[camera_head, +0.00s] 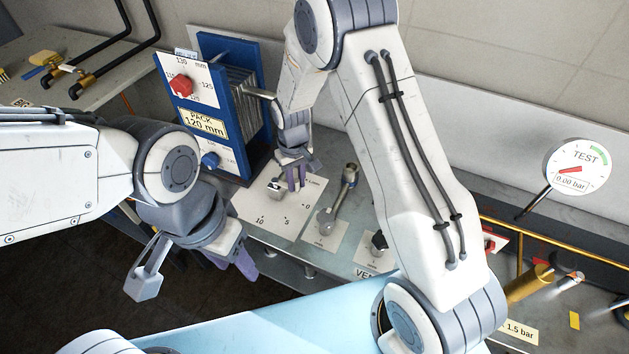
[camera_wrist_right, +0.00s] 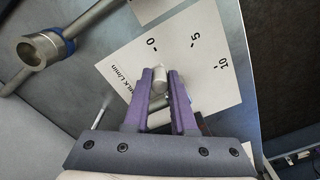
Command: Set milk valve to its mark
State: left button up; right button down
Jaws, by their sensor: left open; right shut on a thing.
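The milk valve's white scale card (camera_head: 262,212) lies on the grey bench top, with marks 0, 5 and 10. In the right wrist view the card (camera_wrist_right: 185,60) reads L/min. My right gripper (camera_head: 292,180) reaches down at the card's far edge. In the right wrist view its purple fingers (camera_wrist_right: 161,82) are shut on the milk valve's grey, rounded handle (camera_wrist_right: 160,76), near the 0 end. The fingers hide most of the valve, and I cannot tell its exact reading. My left gripper (camera_head: 196,272) is open and empty, in front of the bench.
A blue plate pack (camera_head: 210,105) with a red knob (camera_head: 181,86) stands behind left. Another lever valve (camera_head: 340,200) and a vent valve (camera_head: 378,243) sit right of the card. A TEST gauge (camera_head: 577,167) and brass pipe (camera_head: 530,284) are at the right.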

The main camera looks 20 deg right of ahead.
aim_at(296, 180)
pick_arm(q)
jog(key=shift+d, duration=0.3)
pick_arm(e)
jog(key=shift+w+r, duration=0.1)
jog(key=shift+w, duration=0.1)
jog(key=c, duration=0.7)
grip_release()
jog(key=shift+c, duration=0.2)
pick_arm(q)
notch_tip(296, 180, down, 2)
jog(key=shift+f+b, duration=0.1)
jog(key=shift+b, duration=0.95)
pick_arm(e)
notch_tip(296, 180, up, 10)
jog(key=shift+r, duration=0.2)
